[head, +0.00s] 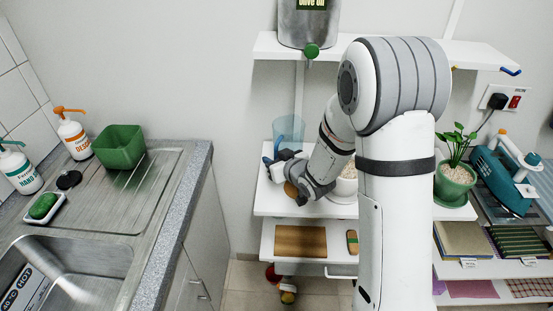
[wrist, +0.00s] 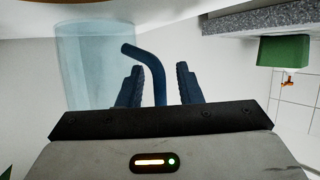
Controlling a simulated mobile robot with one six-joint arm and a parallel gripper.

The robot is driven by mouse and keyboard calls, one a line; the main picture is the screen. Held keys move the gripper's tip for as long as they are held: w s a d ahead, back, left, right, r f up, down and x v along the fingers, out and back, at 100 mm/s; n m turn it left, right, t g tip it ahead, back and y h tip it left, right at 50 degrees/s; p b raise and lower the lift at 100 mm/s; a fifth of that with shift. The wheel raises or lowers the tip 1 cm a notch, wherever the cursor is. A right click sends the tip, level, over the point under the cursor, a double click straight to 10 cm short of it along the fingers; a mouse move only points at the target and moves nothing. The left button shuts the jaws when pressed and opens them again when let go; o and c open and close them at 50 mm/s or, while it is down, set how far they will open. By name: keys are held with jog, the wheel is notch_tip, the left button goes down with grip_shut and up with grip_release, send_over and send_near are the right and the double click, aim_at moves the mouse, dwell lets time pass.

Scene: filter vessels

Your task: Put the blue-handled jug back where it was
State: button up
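The jug (head: 289,129) is pale blue and see-through, and stands upright at the left end of the middle white shelf (head: 300,208). In the wrist view the jug (wrist: 85,65) is on the left, and its dark blue handle (wrist: 158,75) reaches down between my fingers. My gripper (wrist: 160,85) is open around the handle, with a gap visible on both sides. In the head view my gripper (head: 275,160) is beside the jug's lower part, and my wrist partly hides its base.
A steel olive oil container (head: 308,25) with a green tap sits on the shelf above. A pot of pale grains (head: 346,182) is close to my wrist. A green potted plant (head: 455,180) stands further right. The sink counter (head: 195,165) is left, across a gap.

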jog(key=shift+r, duration=0.25)
jog(key=s+d+r+m+g+h+b, duration=0.15)
jog(key=s+d+r+h, duration=0.25)
jog(key=s+d, duration=0.4)
jog(key=s+d+r+m+g+h, duration=0.2)
jog(key=s+d+r+m+h, duration=0.15)
jog(key=s+d, duration=0.5)
jog(key=s+r+m+g, duration=0.1)
jog(key=s+g, duration=0.4)
jog(key=s, duration=0.8)
jog(key=shift+s+d+r+m, duration=0.15)
jog(key=shift+s+r+m, duration=0.2)
jog(key=shift+r, duration=0.2)
